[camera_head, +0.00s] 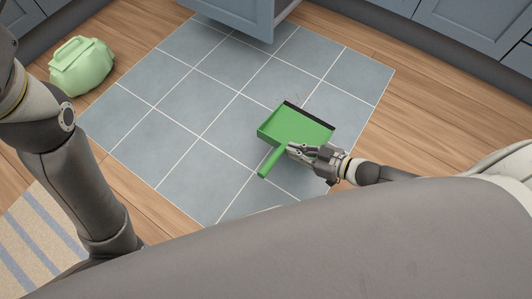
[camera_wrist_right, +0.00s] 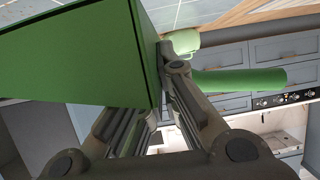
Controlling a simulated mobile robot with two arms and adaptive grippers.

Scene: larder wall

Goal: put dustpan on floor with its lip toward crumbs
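The green dustpan (camera_head: 293,124) is over the blue-grey tiles in the head view, its dark lip (camera_head: 312,113) facing the far right and its handle (camera_head: 270,162) pointing toward me. Faint brown crumbs (camera_head: 303,97) lie just beyond the lip. My right gripper (camera_head: 292,149) is at the pan's rear edge, by the handle's root. In the wrist view the dustpan (camera_wrist_right: 85,55) passes between the fingers of my right gripper (camera_wrist_right: 158,90), one fingertip hidden behind it. I cannot tell whether the pan touches the floor. My left arm shows at the left; its gripper is out of view.
A light green bag-like object (camera_head: 82,68) stands at the left of the tiles. A blue-grey drawer or door (camera_head: 240,15) juts out at the top. Cabinets (camera_head: 475,25) line the upper right. A striped mat (camera_head: 40,240) lies lower left. The left tiles are clear.

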